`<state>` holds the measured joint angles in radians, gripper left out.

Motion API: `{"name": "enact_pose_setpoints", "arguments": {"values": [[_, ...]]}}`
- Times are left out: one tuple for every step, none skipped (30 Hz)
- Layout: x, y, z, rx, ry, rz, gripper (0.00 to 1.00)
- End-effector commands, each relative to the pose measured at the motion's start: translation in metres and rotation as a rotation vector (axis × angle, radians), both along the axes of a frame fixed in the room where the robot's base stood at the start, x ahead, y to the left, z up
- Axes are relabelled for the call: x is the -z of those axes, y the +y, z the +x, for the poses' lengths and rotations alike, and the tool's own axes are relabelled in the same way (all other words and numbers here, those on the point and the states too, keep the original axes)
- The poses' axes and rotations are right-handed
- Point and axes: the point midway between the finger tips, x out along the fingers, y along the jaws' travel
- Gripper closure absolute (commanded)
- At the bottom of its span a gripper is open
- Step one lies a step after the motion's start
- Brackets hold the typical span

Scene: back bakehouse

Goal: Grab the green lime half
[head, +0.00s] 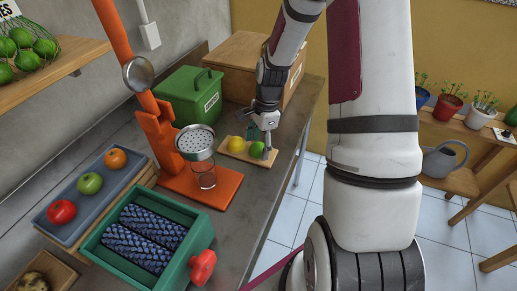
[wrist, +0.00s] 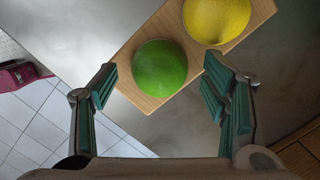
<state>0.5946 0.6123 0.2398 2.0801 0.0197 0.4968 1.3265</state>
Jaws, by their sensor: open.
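The green lime half (head: 257,150) sits at the near right end of a small wooden board on the counter. In the wrist view the lime half (wrist: 159,68) shows as a round green dome, cut face not visible. My gripper (wrist: 160,85) is open, with one finger to each side of the lime half and no contact that I can see. In the head view my gripper (head: 264,134) points down just above the board beside the lime. A yellow lemon piece (head: 236,145) lies next to the lime; it also shows in the wrist view (wrist: 217,18).
The wooden board (head: 273,157) lies near the counter edge, with tiled floor beyond. An orange press (head: 210,186) with a glass stands in front. A green lidded box (head: 190,97) and a wooden box (head: 232,52) stand behind.

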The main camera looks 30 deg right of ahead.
Motion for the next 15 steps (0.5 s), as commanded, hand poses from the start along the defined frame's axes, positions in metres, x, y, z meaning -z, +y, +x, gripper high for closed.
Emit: {"name": "enact_pose_setpoints", "arguments": {"values": [[0.0019, 0.0005, 0.0000, 0.000, 0.000, 0.000, 0.32], [0.0024, 0.0006, 0.0000, -0.001, 0.000, 0.000, 0.32], [0.0027, 0.0006, 0.0001, -0.001, 0.000, 0.000, 0.32], [0.0026, 0.0006, 0.0001, -0.001, 0.000, 0.000, 0.32], [0.0025, 0.0006, 0.0001, -0.001, 0.000, 0.000, 0.32], [0.0025, 0.0006, 0.0001, -0.001, 0.000, 0.000, 0.32], [0.0024, 0.0006, 0.0001, -0.001, 0.000, 0.000, 0.32], [0.0024, 0.0006, 0.0001, -0.001, 0.000, 0.000, 0.35], [0.0025, 0.0005, 0.0001, -0.001, 0.000, 0.000, 0.44], [0.0024, 0.0005, 0.0001, -0.001, 0.000, 0.000, 0.50], [0.0024, 0.0005, 0.0001, -0.001, 0.000, 0.000, 0.57], [0.0024, 0.0005, 0.0001, -0.001, 0.000, 0.000, 0.66], [0.0023, 0.0004, 0.0001, -0.001, 0.000, 0.000, 0.73], [0.0024, 0.0005, 0.0001, -0.001, 0.000, 0.000, 0.80], [0.0024, 0.0005, 0.0001, -0.001, 0.000, 0.000, 0.84]]}}
